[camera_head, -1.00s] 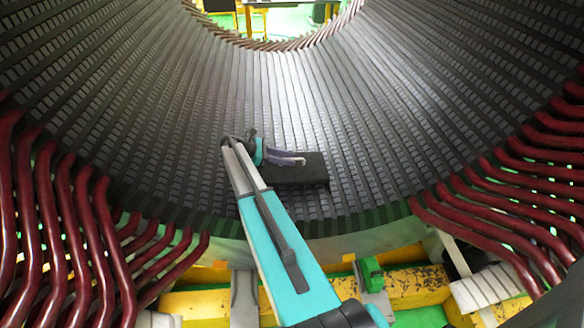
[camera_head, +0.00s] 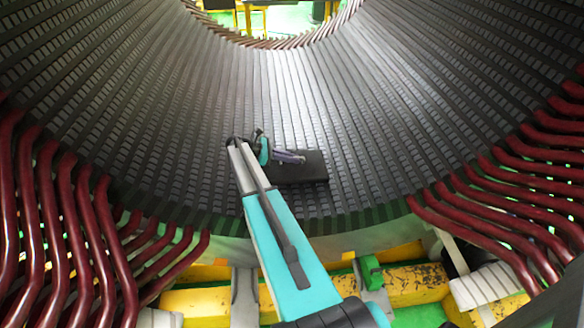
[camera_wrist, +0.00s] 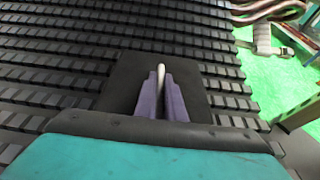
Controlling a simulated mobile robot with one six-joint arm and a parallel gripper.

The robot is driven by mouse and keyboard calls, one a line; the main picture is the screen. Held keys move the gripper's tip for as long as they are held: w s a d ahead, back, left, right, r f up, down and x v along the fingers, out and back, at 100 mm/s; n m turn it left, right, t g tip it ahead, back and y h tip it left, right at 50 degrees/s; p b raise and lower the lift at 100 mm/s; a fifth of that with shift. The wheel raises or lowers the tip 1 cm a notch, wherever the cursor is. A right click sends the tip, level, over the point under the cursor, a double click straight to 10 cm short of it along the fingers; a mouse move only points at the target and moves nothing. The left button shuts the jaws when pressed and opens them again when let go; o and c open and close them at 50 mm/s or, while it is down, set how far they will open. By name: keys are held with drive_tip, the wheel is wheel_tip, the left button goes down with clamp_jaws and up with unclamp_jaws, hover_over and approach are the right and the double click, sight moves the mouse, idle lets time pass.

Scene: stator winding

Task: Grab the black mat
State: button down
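The black mat (camera_head: 308,168) is a dark flat rectangle lying on the ridged inner wall of the stator. In the wrist view the mat (camera_wrist: 122,82) lies under and around my fingers. My gripper (camera_head: 298,158) is just above the mat and seems to point along it, toward the right in the head view. Its purple fingers (camera_wrist: 161,80) are close together over the mat, with a narrow pale strip at their middle. I see no mat edge between them. Whether the tips touch the mat is unclear. The mat's near part is hidden behind my wrist in the wrist view.
Rows of dark ridges (camera_head: 190,110) surround the mat. Dark red bent bars stand at the left (camera_head: 62,230) and right (camera_head: 500,205) of the bore. A yellow beam (camera_head: 418,286) runs below the front rim. The wall around the mat is otherwise clear.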

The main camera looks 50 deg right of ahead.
drive_tip(key=shift+r, duration=0.15)
idle(0.3)
drive_tip(key=shift+r+b, duration=0.35)
drive_tip(key=shift+r, duration=0.4)
wheel_tip(320, 180, up, 2)
drive_tip(key=shift+b, duration=0.4)
drive_tip(key=s+a+r+b, duration=0.1)
drive_tip(key=s+a+b, duration=0.2)
drive_tip(key=a, duration=1.2)
drive_tip(key=shift+s+a+r, duration=0.15)
drive_tip(key=shift+s+a, duration=0.05)
drive_tip(key=shift+s, duration=0.6)
